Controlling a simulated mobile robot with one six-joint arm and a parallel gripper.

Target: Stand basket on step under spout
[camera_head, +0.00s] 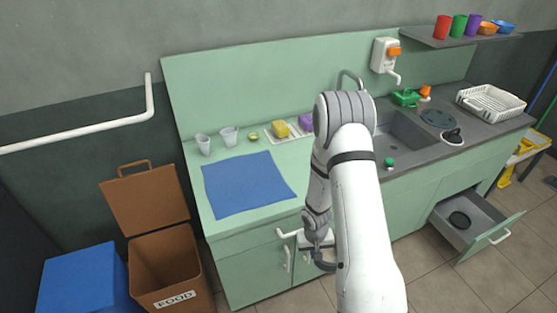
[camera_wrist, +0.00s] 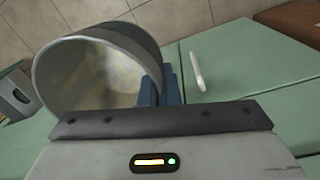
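In the wrist view a round grey metal pot (camera_wrist: 95,70), open side towards the camera, lies tilted at left. No basket by that look shows, and I see no step or press spout. My gripper (camera_wrist: 160,90) has two blue fingers close together, one inside the pot's mouth and one outside, with the pot's wall between them. In the head view my gripper (camera_head: 318,255) is low in front of the green cabinet doors, partly hidden by my arm. The pot cannot be made out clearly there. A curved tap (camera_head: 350,80) stands behind my arm at the sink.
A white dish rack (camera_head: 490,103) is on the counter at right. An open drawer (camera_head: 470,220) juts out below. A brown lidded bin (camera_head: 165,265) and a blue box (camera_head: 80,285) stand at left. A blue mat (camera_head: 248,184) lies on the counter. White door handles (camera_head: 287,258) project near my gripper.

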